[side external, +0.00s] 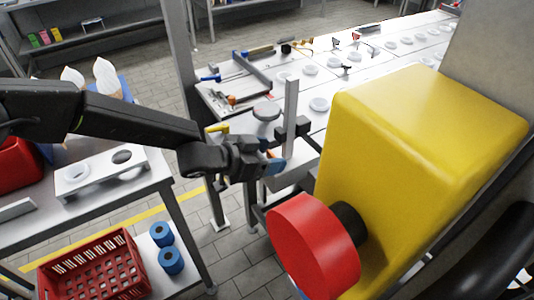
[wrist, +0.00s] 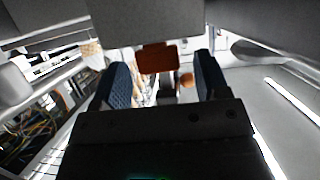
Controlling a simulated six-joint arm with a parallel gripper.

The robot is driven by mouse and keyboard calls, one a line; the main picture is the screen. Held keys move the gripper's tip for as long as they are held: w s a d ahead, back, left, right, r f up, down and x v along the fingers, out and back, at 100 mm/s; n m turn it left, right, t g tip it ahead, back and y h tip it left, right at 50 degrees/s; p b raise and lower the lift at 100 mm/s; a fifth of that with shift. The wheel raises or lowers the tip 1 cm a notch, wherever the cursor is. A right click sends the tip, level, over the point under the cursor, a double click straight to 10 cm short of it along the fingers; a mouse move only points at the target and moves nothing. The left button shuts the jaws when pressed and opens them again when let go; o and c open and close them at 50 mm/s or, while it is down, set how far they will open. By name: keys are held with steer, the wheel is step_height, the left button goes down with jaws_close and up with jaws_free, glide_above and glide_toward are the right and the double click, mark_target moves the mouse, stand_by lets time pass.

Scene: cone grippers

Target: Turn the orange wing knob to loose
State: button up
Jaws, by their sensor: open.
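My gripper (side external: 272,162) is open in the side external view, beside a grey upright post at the near end of the long table. In the wrist view its two blue-padded fingers (wrist: 160,64) stand apart. An orange block that looks like the wing knob (wrist: 157,57) shows in the gap between them, nearer the left finger. A smaller rounded orange part (wrist: 187,80) shows near the right finger. I cannot tell whether either finger touches the knob. In the side external view the knob is mostly hidden by my gripper, so its turn angle cannot be read.
A large yellow housing (side external: 415,150) with a red round button (side external: 312,245) fills the right foreground. A grey upright post (side external: 290,115) stands close to my gripper. A white holed rack (side external: 95,172), a red crate (side external: 92,268) and blue rolls (side external: 171,260) are at left.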

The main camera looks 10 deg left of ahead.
steer(key=v, duration=1.3)
steer(key=shift+s+a+r, duration=0.2)
steer(key=shift+s, duration=0.05)
steer(key=s+a+r+n+t+y, duration=0.1)
steer(key=s+a+r+n+y, duration=0.15)
steer(key=a+r+y, duration=0.4)
steer(key=s+a+r+n+y, duration=0.1)
steer(key=a+r+n+y, duration=0.15)
steer(key=a, duration=0.75)
steer(key=s+a+r+n+g, duration=0.1)
steer(key=s+a, duration=0.3)
steer(key=s, duration=0.5)
steer(key=s+a+r+n+g+y, duration=0.1)
steer(key=s+a+n+g, duration=0.2)
steer(key=s, duration=0.6)
steer(key=shift+s+a+r+g, duration=0.25)
steer(key=shift+a+r+g, duration=0.05)
steer(key=shift+a, duration=0.3)
